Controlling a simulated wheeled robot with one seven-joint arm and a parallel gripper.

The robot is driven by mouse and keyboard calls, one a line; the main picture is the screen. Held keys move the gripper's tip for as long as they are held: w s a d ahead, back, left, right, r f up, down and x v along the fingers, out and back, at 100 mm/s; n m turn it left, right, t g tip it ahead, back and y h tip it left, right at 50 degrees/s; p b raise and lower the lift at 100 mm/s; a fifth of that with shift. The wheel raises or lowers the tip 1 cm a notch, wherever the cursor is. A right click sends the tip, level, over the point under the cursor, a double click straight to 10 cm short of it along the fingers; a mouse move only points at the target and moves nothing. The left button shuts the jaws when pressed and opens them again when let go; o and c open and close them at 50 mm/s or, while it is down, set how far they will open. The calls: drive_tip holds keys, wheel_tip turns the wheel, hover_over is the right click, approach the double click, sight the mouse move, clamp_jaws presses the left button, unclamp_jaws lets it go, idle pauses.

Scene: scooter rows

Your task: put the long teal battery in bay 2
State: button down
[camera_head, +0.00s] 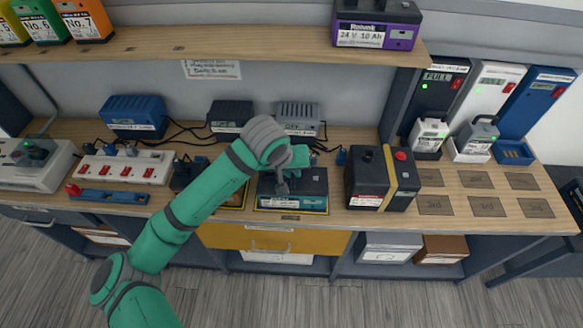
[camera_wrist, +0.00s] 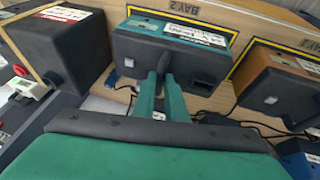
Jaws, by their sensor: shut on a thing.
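The long teal battery (camera_head: 308,192) has a dark top and a teal lower side with a white label. It sits within a yellow-edged bay on the bench in the head view. In the wrist view the battery (camera_wrist: 150,58) is below the text "BAY 2" on the bench. My gripper (camera_wrist: 168,72) is shut on the grip on top of the battery; in the head view my gripper (camera_head: 282,186) is above its left half. Whether its underside fully touches the bench is hidden.
A black battery with a yellow band (camera_head: 384,180) stands close on the right. A brown battery (camera_wrist: 275,80) is in the neighbouring bay in the wrist view. Chargers with cables (camera_head: 297,116) stand behind. A shelf (camera_head: 240,42) overhangs the bench. Marked spots at right are empty.

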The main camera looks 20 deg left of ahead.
drive_tip(key=c, duration=1.8)
unclamp_jaws()
drive_tip(key=shift+s, duration=0.1)
drive_tip(key=v, duration=1.2)
